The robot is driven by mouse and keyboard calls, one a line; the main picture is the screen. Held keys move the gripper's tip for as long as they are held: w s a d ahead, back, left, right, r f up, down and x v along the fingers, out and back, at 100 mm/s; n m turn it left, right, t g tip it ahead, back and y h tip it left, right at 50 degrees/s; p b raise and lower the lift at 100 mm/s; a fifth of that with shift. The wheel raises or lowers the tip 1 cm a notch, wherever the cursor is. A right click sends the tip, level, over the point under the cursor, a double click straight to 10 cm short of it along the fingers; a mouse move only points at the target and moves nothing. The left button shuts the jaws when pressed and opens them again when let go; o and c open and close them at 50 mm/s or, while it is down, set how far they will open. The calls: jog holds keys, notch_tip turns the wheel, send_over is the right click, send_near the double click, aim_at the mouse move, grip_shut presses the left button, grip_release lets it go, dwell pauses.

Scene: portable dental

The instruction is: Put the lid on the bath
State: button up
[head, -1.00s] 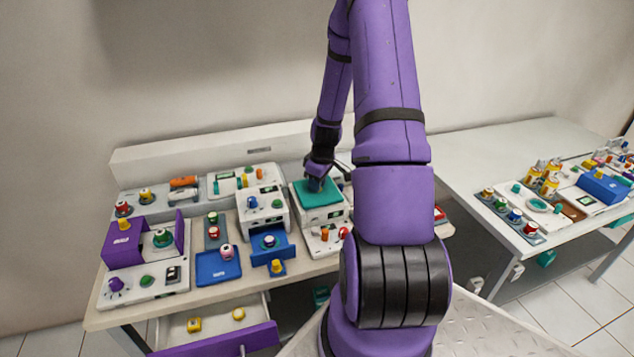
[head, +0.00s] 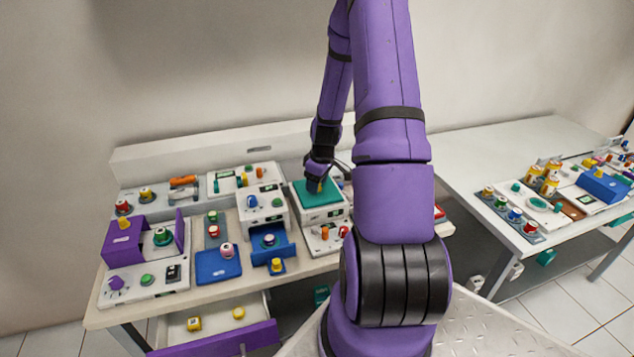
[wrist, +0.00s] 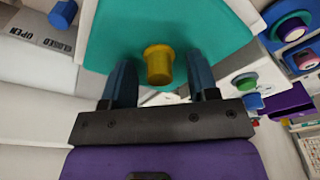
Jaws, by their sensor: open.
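The teal lid (head: 308,199) lies on top of the white bath (head: 323,218) and covers its opening. In the wrist view the lid (wrist: 215,35) fills the upper middle, with a yellow knob (wrist: 159,66) standing on it. My gripper (head: 319,179) is just above the lid, pointing down. In the wrist view its blue fingers are open, one on each side of the knob, with visible gaps. The bath's inside is hidden under the lid. I cannot tell whether the lid sits fully flush all round.
Left of the bath are a white unit (head: 262,208) with a blue drawer, a purple cabinet (head: 124,240) and a blue tray (head: 217,265). An open drawer with a purple front (head: 220,338) sticks out below. A second table (head: 470,141) stands at right.

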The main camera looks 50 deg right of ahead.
notch_tip(320, 180, up, 11)
jog(key=s, duration=0.1)
jog(key=shift+s+d+f, duration=0.15)
jog(key=shift+s, duration=0.1)
dwell(0.3)
jog(key=s+a+r+m+t+h, duration=0.1)
jog(key=s+a+r, duration=0.2)
jog(key=a+r, duration=1.6)
jog(key=s+a+r+m+t, duration=0.1)
jog(key=s+a+r, duration=0.3)
jog(key=s+a, duration=0.2)
jog(key=s+a+r+t, duration=0.1)
jog(key=s+a+r, duration=0.2)
jog(key=s+a, duration=0.3)
jog(key=shift+s+r+m+y, duration=0.3)
jog(key=shift+s+r+m, duration=0.1)
jog(key=shift+s, duration=0.7)
